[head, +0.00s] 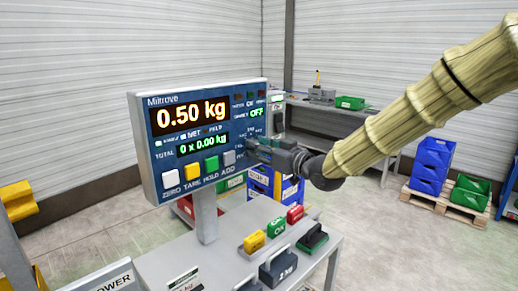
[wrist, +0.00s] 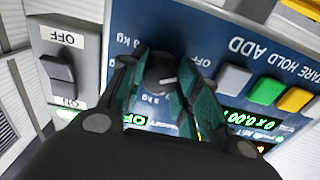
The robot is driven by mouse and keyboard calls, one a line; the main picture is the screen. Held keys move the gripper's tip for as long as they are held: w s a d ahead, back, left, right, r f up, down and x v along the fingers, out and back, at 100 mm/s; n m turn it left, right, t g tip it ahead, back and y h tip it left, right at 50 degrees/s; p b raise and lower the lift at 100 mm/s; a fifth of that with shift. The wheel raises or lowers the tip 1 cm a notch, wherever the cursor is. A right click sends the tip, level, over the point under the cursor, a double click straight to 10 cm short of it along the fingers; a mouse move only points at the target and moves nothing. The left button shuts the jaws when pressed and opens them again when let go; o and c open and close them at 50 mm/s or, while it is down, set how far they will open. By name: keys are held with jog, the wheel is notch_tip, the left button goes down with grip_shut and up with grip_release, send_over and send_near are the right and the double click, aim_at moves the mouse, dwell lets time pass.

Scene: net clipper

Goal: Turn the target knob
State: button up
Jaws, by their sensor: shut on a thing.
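The scale's blue panel (head: 165,163) stands on a post above the bench and faces left of my arm. The dark round knob (wrist: 160,72) with a pale pointer line is on this panel, with "OFF" and "kg" marks around it. My gripper (head: 262,150) reaches the panel's right part from the right. In the wrist view my gripper (wrist: 168,78) has one green-padded finger on each side of the knob and is shut on it. The head view hides the knob behind the gripper. The main display (head: 190,114) reads 0.50 kg; a small green display (head: 257,112) reads OFF.
Coloured buttons (wrist: 265,90) sit beside the knob, and an ON/OFF rocker switch (wrist: 58,72) is on the other side. Weights, including a black one (head: 278,268), stand on the grey bench below. Blue crates (head: 432,165) on a pallet are far right.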

jog(key=shift+m+p, duration=1.7)
jog(key=shift+m, duration=2.1)
jog(key=o, duration=1.1)
jog(key=shift+c, duration=0.2)
